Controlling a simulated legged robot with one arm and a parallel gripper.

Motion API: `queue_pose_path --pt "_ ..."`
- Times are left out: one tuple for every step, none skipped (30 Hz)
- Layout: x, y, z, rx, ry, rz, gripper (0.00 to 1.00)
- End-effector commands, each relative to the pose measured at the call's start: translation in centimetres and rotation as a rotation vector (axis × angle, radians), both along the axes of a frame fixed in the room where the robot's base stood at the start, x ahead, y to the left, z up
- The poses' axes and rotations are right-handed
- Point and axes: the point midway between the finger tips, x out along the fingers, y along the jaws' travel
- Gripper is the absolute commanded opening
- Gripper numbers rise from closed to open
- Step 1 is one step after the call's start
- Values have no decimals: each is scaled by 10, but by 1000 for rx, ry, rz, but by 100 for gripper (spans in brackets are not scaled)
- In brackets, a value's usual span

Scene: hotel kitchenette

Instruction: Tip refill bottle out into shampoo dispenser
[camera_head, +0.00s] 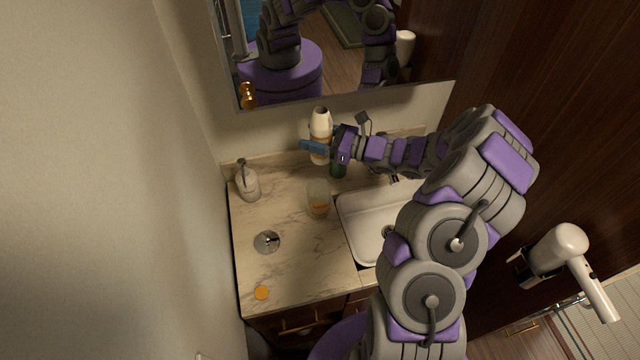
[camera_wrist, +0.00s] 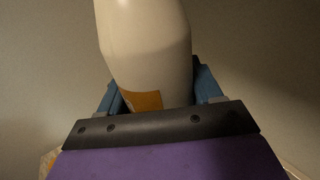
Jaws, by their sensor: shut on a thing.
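The refill bottle (camera_head: 321,124), cream with an orange label, is held above the back of the counter. My gripper (camera_head: 318,149) is shut around it, with blue fingers on both sides. In the wrist view the bottle (camera_wrist: 148,45) rises between the fingers (camera_wrist: 158,98), its far end out of frame. It looks roughly upright in the head view; no liquid shows leaving it. A clear open container with amber liquid low inside, apparently the shampoo dispenser (camera_head: 318,199), stands on the counter left of the sink, nearer than the bottle. A pump top (camera_head: 267,242) lies apart from it.
A pump bottle (camera_head: 248,183) stands at the counter's back left. An orange cap (camera_head: 262,292) lies near the front edge. A green item (camera_head: 338,171) is partly hidden below my gripper. The sink (camera_head: 362,222) is to the right; a mirror (camera_head: 340,60) hangs behind.

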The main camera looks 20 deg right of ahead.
Motion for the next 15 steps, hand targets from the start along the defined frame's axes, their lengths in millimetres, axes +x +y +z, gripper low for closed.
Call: queue_pose_path --pt "2 -2 1 -2 -1 3 29" --pt "3 -4 1 -1 0 5 29" --pt "4 -6 0 -1 0 8 29" --pt "5 -7 0 -1 1 11 29" --pt "5 -8 0 -1 1 15 29" --pt "6 -9 0 1 1 20 29" --pt "7 -10 0 2 1 25 29" --pt "7 -11 1 3 1 30 29" --pt "9 -13 1 4 1 36 29" --pt "10 -15 1 3 1 41 29" --pt "11 -16 1 1 0 46 29" --pt "13 -17 2 -1 1 55 29" --pt "14 -18 2 -1 0 64 29" --pt "15 -18 2 -1 -1 74 29" --pt "15 -18 2 1 0 87 29"
